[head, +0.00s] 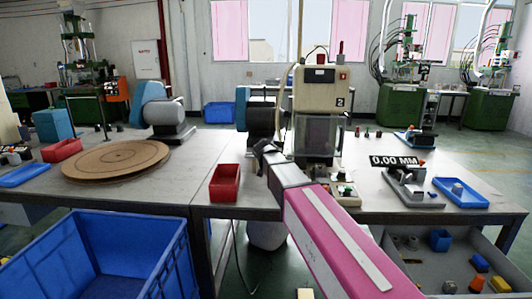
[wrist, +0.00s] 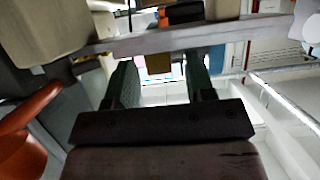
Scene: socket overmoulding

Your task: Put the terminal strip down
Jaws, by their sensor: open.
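My gripper (head: 262,150) is over the bench, in front of the beige machine. In the wrist view my gripper (wrist: 158,78) has its two dark fingers apart, with a clear gap between them. Nothing is clearly held in that gap; pale and coloured background shows through it. I cannot pick out the terminal strip in either view. My pink and grey arm hides part of the bench in the head view.
A red bin (head: 225,184) stands left of my gripper. The beige machine (head: 318,92) is close behind it. A round wooden disc (head: 116,160) lies on the left table. A measuring fixture (head: 413,188) and blue tray (head: 461,197) are at right. A blue crate (head: 100,283) is at front left.

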